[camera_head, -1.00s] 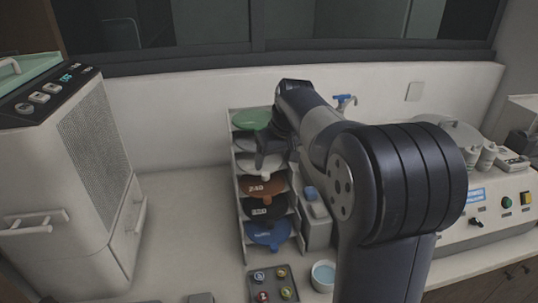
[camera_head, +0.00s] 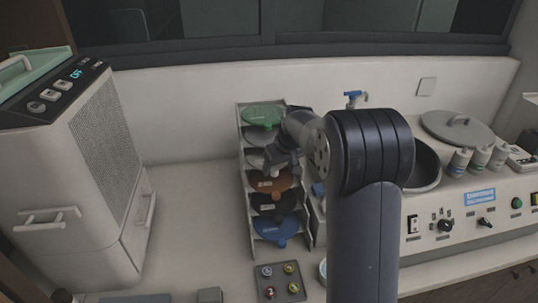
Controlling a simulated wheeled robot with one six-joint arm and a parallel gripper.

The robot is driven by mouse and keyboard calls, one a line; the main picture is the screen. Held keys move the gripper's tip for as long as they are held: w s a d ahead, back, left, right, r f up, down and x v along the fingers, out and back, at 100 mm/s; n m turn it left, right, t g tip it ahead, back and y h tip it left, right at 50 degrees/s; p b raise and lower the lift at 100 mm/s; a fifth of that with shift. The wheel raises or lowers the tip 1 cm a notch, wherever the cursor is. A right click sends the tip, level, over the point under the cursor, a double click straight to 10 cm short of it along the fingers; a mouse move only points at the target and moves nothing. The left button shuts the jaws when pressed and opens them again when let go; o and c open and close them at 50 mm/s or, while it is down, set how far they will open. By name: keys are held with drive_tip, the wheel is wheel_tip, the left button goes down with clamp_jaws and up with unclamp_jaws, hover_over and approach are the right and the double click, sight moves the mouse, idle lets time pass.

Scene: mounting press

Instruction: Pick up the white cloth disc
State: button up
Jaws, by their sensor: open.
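A rack (camera_head: 243,190) holds several discs on stacked shelves. From the top, I see a green disc (camera_head: 263,115), a pale grey disc (camera_head: 257,136), another pale disc (camera_head: 255,158), an orange-brown disc (camera_head: 268,184), a black one and a blue one. I cannot tell for sure which of the two pale discs is the white cloth one. My gripper (camera_head: 272,165) is open in front of the rack, about level with the lower pale disc and just above the orange-brown disc. It hides part of the lower pale disc. I cannot tell whether it touches a disc.
A white cabinet machine (camera_head: 80,180) stands at left. A small tray with coloured knobs (camera_head: 279,282) lies in front of the rack. A round basin and control panel (camera_head: 466,222) are at right. The counter (camera_head: 190,220) between cabinet and rack is clear.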

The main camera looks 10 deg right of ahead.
drive_tip(key=shift+w+f, duration=0.1)
drive_tip(key=shift+f, duration=0.3)
clamp_jaws()
idle(0.5)
